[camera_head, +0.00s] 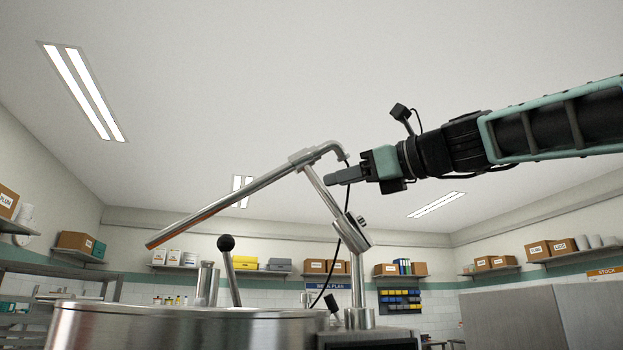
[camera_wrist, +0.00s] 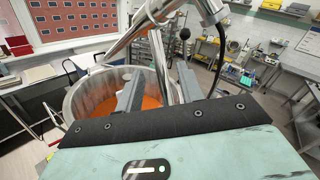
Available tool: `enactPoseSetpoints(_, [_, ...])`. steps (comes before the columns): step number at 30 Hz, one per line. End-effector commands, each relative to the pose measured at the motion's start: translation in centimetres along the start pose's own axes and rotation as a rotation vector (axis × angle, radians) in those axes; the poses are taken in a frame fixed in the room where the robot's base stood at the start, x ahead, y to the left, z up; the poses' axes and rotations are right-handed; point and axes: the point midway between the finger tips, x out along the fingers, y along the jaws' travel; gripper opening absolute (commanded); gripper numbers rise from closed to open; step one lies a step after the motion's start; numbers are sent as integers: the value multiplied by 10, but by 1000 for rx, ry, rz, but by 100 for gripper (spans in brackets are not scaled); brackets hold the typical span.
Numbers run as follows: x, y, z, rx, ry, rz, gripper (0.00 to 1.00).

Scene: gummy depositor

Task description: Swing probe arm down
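The probe arm (camera_head: 235,209) is a long silver tube raised above the kettle (camera_head: 185,325). It slopes down to the left from a bent joint on a jointed metal stand, and its low end has an orange-brown tint. In the wrist view, silver tubing (camera_wrist: 140,36) crosses the top, beyond the fingers. My gripper (camera_head: 331,182) comes from the right, beside the upper bend of the probe arm. In the wrist view my gripper (camera_wrist: 160,78) has its two grey fingers apart, with nothing clearly held. Whether they touch the tubing, I cannot tell.
The kettle holds orange liquid (camera_wrist: 110,105) in the wrist view. A black-knobbed lever (camera_head: 226,243) stands up behind the kettle rim. A black cable (camera_head: 340,245) hangs by the stand post (camera_head: 358,290). Shelves with boxes line the walls.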

Motion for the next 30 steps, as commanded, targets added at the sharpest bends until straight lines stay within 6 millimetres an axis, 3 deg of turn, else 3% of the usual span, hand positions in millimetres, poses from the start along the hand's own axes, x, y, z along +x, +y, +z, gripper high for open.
enactPoseSetpoints(6, [44,-1,3,2,0,3,38])
enactPoseSetpoints(12, [68,0,2,1,0,3,38])
enactPoseSetpoints(24, [76,0,0,-1,0,0,38])
enactPoseSetpoints(25, [76,0,0,-1,0,0,35])
enactPoseSetpoints(29, [75,0,0,0,0,0,0])
enactPoseSetpoints(30, [75,0,0,0,0,0,0])
